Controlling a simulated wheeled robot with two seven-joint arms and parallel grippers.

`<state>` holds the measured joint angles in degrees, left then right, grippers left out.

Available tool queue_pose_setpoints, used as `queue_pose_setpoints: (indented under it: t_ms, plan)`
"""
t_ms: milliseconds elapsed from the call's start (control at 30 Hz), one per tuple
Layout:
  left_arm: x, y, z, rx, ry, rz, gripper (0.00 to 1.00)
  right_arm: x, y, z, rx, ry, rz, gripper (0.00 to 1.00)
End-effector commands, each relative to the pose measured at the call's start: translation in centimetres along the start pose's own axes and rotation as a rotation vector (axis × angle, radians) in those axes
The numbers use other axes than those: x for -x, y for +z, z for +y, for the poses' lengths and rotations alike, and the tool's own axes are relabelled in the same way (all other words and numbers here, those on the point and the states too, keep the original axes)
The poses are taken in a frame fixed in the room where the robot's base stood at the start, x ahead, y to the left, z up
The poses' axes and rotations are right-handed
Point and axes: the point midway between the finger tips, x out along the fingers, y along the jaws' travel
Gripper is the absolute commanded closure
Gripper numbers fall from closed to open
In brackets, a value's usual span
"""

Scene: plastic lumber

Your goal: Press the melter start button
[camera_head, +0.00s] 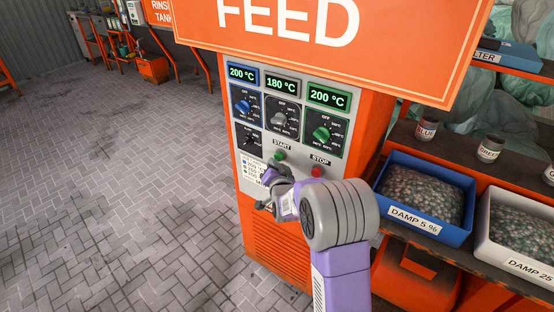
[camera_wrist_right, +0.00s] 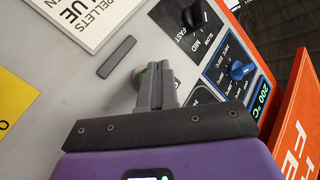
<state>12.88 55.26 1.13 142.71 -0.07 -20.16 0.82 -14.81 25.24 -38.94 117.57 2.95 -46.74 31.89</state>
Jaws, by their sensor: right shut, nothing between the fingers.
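The orange cabinet's grey control panel (camera_head: 241,137) faces me in the head view. The green start button (camera_head: 281,154) sits under the START label, with the red stop button (camera_head: 317,171) to its right. My right gripper (camera_head: 276,163) is shut and empty, its fingers just below the start button in the head view. My left gripper is out of view.
Temperature knobs with lit displays (camera_head: 281,85) sit above the buttons. A large orange FEED sign (camera_head: 330,40) overhangs the panel. On the right, a shelf holds a blue bin of pellets (camera_head: 447,232) and a white bin (camera_head: 487,222). Paved floor (camera_head: 110,190) on the left is clear.

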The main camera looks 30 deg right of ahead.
Motion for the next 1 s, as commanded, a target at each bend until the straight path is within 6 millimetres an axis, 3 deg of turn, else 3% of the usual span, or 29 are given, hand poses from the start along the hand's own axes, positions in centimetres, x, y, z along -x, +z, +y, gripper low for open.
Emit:
queue_pose_setpoints:
  t_ms: [1000]
  plan:
    - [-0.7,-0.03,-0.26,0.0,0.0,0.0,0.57,-0.74,-0.56,0.5,-0.001,-0.001,0.001,1.0]
